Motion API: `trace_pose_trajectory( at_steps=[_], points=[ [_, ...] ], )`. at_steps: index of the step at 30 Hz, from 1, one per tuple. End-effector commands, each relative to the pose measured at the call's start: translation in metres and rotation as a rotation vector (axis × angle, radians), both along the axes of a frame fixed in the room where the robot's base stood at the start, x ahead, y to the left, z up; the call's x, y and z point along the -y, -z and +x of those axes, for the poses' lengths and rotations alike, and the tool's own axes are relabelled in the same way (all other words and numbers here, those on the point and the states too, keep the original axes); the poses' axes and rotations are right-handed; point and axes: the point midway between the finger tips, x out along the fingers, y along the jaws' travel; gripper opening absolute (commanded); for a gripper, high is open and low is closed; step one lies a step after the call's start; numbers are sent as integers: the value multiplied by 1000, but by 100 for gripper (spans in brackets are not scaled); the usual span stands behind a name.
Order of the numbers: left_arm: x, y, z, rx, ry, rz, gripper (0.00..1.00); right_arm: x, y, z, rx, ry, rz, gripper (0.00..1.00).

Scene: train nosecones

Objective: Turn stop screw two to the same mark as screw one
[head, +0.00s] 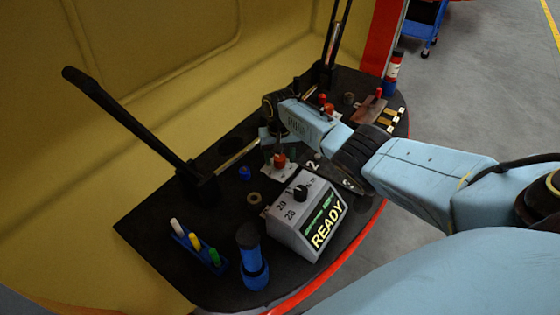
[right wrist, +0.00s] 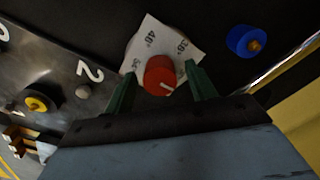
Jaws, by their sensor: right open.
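A red screw knob (right wrist: 159,74) with a short white line stands on a white dial plate (right wrist: 150,42) marked 40 and 30, beside a printed 2. In the head view the knob (head: 279,160) shows under my right gripper (head: 278,153). In the right wrist view my right gripper (right wrist: 161,88) is open, its green fingers on either side of the knob with gaps. The white line is on the knob's near side; its exact reading is unclear. Another red knob (head: 328,109) stands farther back; its mark is too small to read. My left gripper is not in view.
A grey box (head: 308,218) with a black dial and a READY display stands in front. A blue cup-like part (head: 251,262), a rack of coloured pegs (head: 200,248) and black levers (head: 130,120) stand around. A blue knob (right wrist: 246,41) is near the gripper.

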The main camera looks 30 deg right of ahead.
Motion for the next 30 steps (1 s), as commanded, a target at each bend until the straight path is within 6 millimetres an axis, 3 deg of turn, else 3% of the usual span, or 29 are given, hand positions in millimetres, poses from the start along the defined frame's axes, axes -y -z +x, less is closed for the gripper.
trace_pose_trajectory(
  at_steps=[13, 23, 30],
  points=[
    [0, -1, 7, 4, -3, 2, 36, 0, 3, 0, 1, 0, 0, 56],
    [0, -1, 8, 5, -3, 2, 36, 0, 3, 0, 0, 0, 0, 13],
    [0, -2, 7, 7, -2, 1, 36, 0, 3, 0, 0, -18, 0, 11]
  ],
)
